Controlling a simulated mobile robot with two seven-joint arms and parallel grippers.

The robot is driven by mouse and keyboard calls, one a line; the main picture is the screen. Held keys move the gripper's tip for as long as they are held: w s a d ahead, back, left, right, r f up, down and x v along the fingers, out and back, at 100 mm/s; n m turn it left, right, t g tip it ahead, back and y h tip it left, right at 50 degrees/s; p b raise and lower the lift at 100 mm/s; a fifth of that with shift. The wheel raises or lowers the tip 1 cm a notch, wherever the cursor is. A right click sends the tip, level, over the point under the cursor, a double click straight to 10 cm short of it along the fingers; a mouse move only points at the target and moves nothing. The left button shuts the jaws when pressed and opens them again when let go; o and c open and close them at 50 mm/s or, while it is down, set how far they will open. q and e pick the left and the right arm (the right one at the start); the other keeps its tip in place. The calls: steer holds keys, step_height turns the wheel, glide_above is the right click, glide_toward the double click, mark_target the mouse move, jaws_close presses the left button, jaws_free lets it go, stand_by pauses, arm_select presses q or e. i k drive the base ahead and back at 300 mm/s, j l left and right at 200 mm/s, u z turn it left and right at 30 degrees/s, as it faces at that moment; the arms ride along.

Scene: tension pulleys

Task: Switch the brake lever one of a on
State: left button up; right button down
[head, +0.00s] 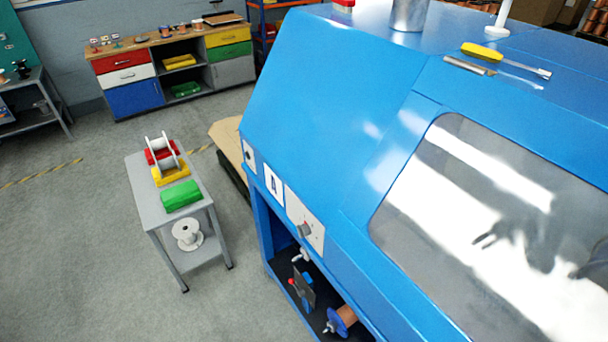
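A big blue machine (335,85) fills the right half of the head view. A label with a dark letter, apparently A, (273,185) is on its front left face. In the open bay below, a small red-tipped lever (293,282) sits by a dark plate with blue parts (304,288). A pale handle (301,255) is above it. I cannot tell which part is the brake lever or how it is set. Neither gripper is directly in view.
A copper-coloured spool (341,319) sits low in the bay. The machine's window (440,205) shows a dark gripper-like shape, perhaps a reflection. A grey cart (150,213) with coloured boxes and spools stands left. Open floor (80,250) lies beyond it. A drawer cabinet (170,65) stands behind.

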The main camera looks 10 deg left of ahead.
mark_target(301, 293)
steer(key=i+j+z, duration=0.15)
steer(key=j, duration=0.25)
steer(key=i+j+z, duration=0.15)
steer(key=i+j, duration=0.15)
steer(key=j, duration=0.15)
steer(key=i+j+z, duration=0.2)
steer(key=j, duration=0.25)
steer(key=i+j+z, duration=0.15)
steer(key=j, duration=0.3)
steer(key=i+j+z, duration=0.15)
steer(key=j, duration=0.35)
steer(key=i+j+z, duration=0.15)
steer(key=j, duration=0.35)
steer(key=j+z, duration=0.15)
steer(key=j, duration=0.35)
